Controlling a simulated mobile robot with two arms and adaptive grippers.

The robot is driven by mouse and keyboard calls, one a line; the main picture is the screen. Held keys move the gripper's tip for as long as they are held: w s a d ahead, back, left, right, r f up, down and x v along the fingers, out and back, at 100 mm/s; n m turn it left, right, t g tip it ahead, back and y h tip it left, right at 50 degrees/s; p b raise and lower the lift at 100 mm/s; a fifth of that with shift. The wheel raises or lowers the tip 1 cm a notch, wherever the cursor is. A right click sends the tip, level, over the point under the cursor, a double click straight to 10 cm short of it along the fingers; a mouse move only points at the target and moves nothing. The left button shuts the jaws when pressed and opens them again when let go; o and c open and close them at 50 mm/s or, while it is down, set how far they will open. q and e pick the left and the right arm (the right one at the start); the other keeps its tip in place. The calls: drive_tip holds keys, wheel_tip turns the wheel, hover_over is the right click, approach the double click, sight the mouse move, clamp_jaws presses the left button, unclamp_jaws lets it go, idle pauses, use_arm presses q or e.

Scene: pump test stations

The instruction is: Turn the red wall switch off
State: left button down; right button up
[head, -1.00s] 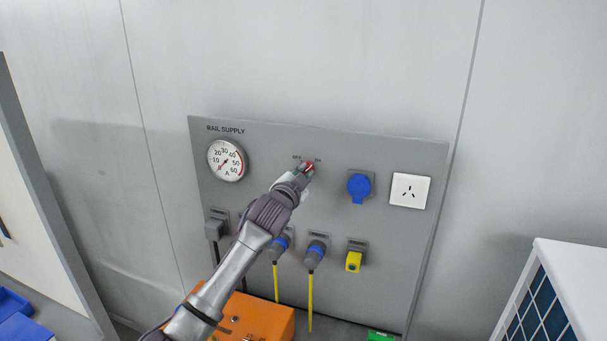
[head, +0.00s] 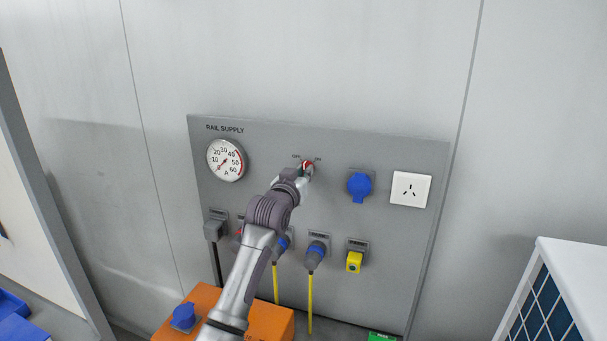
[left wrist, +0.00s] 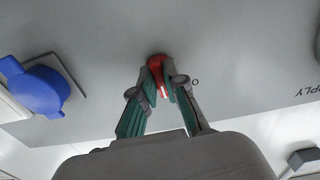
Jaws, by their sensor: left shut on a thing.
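The red wall switch (head: 307,165) is on the grey panel, right of the gauge; its lower part is hidden by my gripper. In the left wrist view the red switch (left wrist: 156,66) shows between my fingertips, with a white line on it. My left gripper (head: 303,172) is shut on the switch, and its two fingers also show in the left wrist view (left wrist: 157,85). Labels stand on both sides of the switch, too small to read surely. My right gripper is not in view.
The grey panel (head: 330,145) carries a gauge (head: 225,160), a blue capped socket (head: 359,187), a white outlet (head: 410,189), plugs with yellow cables (head: 316,254) and a yellow part (head: 354,262). An orange box (head: 262,317) stands below. A white-framed unit (head: 560,290) is at right.

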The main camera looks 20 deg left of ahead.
use_arm(q)
drive_tip(key=shift+n+p, duration=0.75)
drive_tip(key=shift+n, duration=3.45)
drive_tip(key=c, duration=1.2)
unclamp_jaws()
drive_tip(key=s, duration=1.2)
drive_tip(key=shift+a, duration=0.15)
